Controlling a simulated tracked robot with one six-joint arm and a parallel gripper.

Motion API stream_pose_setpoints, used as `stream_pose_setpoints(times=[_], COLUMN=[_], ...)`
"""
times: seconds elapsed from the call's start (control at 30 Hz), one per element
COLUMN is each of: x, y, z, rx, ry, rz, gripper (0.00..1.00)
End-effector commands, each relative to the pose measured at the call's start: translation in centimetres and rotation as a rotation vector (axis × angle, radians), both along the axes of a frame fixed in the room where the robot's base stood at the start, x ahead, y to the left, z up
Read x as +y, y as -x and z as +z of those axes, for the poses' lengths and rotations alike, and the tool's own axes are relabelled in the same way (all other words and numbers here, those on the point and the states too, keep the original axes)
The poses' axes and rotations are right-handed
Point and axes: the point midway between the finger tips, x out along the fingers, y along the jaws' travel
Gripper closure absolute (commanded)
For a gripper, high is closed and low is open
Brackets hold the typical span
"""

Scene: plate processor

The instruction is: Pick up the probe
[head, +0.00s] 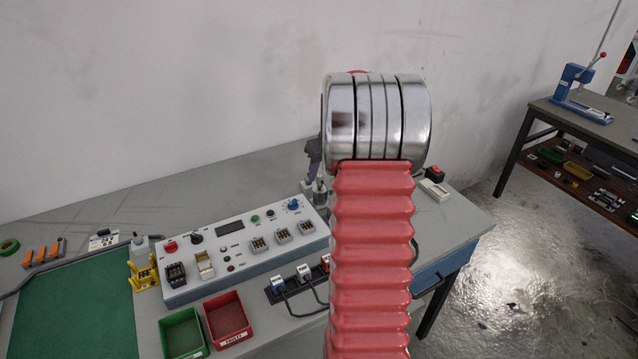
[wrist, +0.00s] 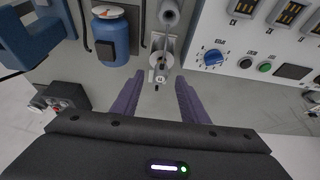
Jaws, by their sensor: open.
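In the wrist view, my gripper (wrist: 157,88) is open, with its two purple fingers apart and nothing held between them. Just beyond the fingertips, about in line with the gap, stands a slim grey metal piece (wrist: 160,62) on a pale base, with a round grey end above it. It looks like the probe in its holder, but I cannot be sure. The fingers do not visibly touch it. In the head view, my red arm hides most of that spot; a small metal part (head: 320,188) shows beside the control panel.
The control panel (head: 245,250) with knobs and sockets lies close beside the metal piece. A blue jar (wrist: 110,38) and a blue device (wrist: 28,38) stand on its other side. Green (head: 183,335) and red (head: 228,320) bins and a yellow stand (head: 143,275) sit on the bench.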

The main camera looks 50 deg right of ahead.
Motion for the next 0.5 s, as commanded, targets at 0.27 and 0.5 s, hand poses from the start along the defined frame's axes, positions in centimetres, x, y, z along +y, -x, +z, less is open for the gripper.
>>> stream_pose_setpoints(times=[0.27, 0.5], x=[-0.3, -0.4], y=[-1.2, -1.3], z=[-3.3, -3.6], rx=[0.002, 0.000], ry=[-0.002, 0.000], rz=[-0.001, -0.001], gripper=[0.60, 0.60])
